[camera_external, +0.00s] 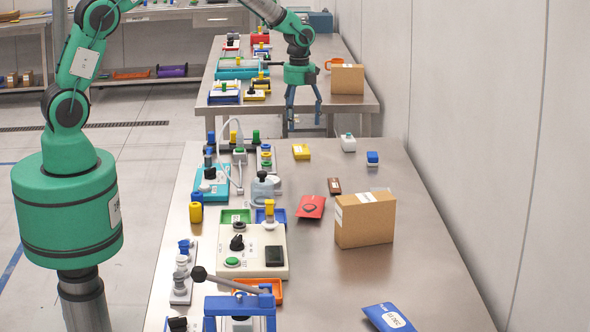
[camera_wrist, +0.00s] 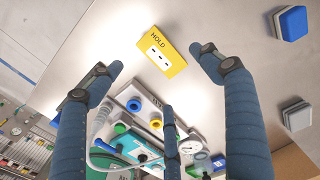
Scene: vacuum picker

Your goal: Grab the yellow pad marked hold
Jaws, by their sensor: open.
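The yellow pad (camera_external: 301,151) lies flat on the near steel table, towards its far end. In the wrist view the yellow pad (camera_wrist: 160,52) shows the word HOLD and dark marks on a white label. My gripper (camera_external: 303,121) hangs fingers-down above the table's far end, a little above and beyond the pad in the external view. In the wrist view my gripper (camera_wrist: 158,75) has its blue fingers spread wide and empty. The pad shows between the two outer fingertips, apart from them. Nothing covers it.
A white-and-grey block (camera_external: 348,143) and a blue block (camera_external: 372,157) stand right of the pad. A teal device (camera_external: 212,185) with cables is to its left. A cardboard box (camera_external: 365,220) and red packet (camera_external: 311,206) lie nearer. The table around the pad is bare.

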